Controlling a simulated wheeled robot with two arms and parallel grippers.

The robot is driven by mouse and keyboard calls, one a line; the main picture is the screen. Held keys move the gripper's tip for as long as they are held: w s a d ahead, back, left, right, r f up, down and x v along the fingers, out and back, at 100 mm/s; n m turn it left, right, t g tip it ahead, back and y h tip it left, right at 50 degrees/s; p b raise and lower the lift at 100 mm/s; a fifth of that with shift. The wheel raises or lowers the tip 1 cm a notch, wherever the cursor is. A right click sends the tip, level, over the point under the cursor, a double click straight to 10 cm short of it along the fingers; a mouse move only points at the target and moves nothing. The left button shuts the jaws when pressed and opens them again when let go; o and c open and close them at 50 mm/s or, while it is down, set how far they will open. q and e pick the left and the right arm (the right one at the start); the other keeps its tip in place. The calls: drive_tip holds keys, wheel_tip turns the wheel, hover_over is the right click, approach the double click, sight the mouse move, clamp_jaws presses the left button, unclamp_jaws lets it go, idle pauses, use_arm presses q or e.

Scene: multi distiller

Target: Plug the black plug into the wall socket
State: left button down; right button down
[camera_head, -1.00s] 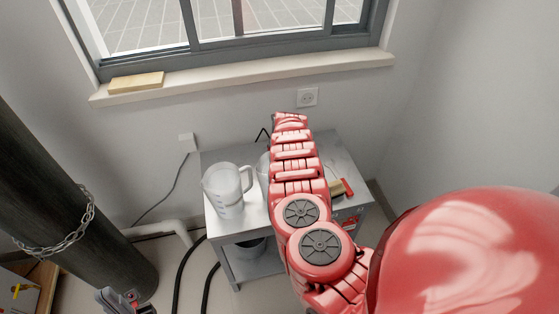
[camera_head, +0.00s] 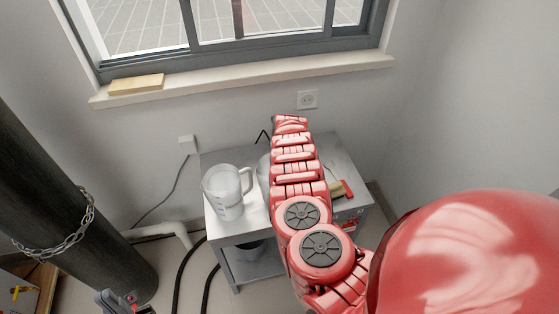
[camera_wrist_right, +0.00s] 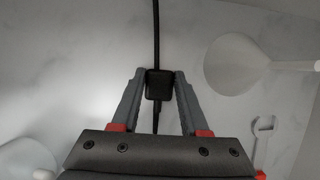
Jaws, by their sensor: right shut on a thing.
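The wall socket (camera_head: 307,98) is a pale square plate on the wall under the window. My right arm reaches toward the wall over the grey cart, and hides its own gripper in the head view. In the right wrist view, my right gripper (camera_wrist_right: 160,86) is shut on the black plug (camera_wrist_right: 159,84). The plug's black cord runs up out of the picture. A bit of black cord (camera_head: 263,136) shows left of the arm in the head view. My left gripper (camera_head: 125,300) is at the bottom left, partly cut off, far from the socket; its opening is unclear.
A grey cart (camera_head: 343,151) stands against the wall with a clear measuring jug (camera_head: 226,194) and a red-handled tool (camera_head: 346,189) on it. A second white socket (camera_head: 187,141) with a cord is at left. A dark pillar with a chain (camera_head: 66,243) stands far left.

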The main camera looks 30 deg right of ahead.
drive_tip(key=shift+r, duration=0.15)
wheel_tip(320, 180, up, 10)
idle(0.6)
drive_tip(key=shift+p, duration=0.3)
